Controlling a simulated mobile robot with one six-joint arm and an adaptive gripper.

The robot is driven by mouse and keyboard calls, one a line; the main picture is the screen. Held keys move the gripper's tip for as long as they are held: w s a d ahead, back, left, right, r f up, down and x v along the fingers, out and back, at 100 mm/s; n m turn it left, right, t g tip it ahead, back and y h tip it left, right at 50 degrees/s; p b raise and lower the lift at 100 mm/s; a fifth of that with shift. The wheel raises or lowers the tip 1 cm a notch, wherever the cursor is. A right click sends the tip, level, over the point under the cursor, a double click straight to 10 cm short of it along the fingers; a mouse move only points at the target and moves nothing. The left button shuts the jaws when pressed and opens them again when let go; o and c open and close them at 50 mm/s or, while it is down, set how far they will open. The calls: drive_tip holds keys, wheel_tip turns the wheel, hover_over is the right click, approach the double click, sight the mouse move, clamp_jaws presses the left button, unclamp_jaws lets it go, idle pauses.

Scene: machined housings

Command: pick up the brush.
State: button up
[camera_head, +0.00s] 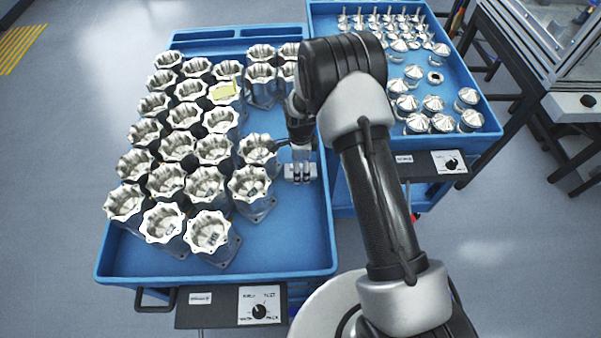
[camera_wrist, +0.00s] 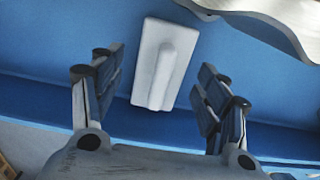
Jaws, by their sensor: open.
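The brush (camera_wrist: 162,62) looks like a pale grey-white rectangular block with a rounded raised ridge along it; no bristles show. It lies on the blue tray floor, slightly tilted in the wrist view. In the head view the brush (camera_head: 292,174) shows as a small light block at the right side of the left tray, partly hidden by my gripper (camera_head: 302,162). In the wrist view my gripper (camera_wrist: 161,85) is open and empty, with one finger on each side of the brush and gaps visible. I cannot tell its exact height above the brush.
Rows of machined housings (camera_head: 213,150) fill the left and middle of the left blue tray (camera_head: 285,262). One housing edge (camera_wrist: 265,12) shows close by in the wrist view. A second blue tray (camera_head: 480,82) holds metal cones (camera_head: 433,104).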

sight(301, 166)
drive_tip(key=shift+f, duration=0.25)
drive_tip(key=shift+r, duration=0.1)
drive_tip(key=c, duration=1.3)
drive_tip(key=shift+o, duration=0.2)
wheel_tip(301, 166, up, 20)
drive_tip(key=p, duration=0.4)
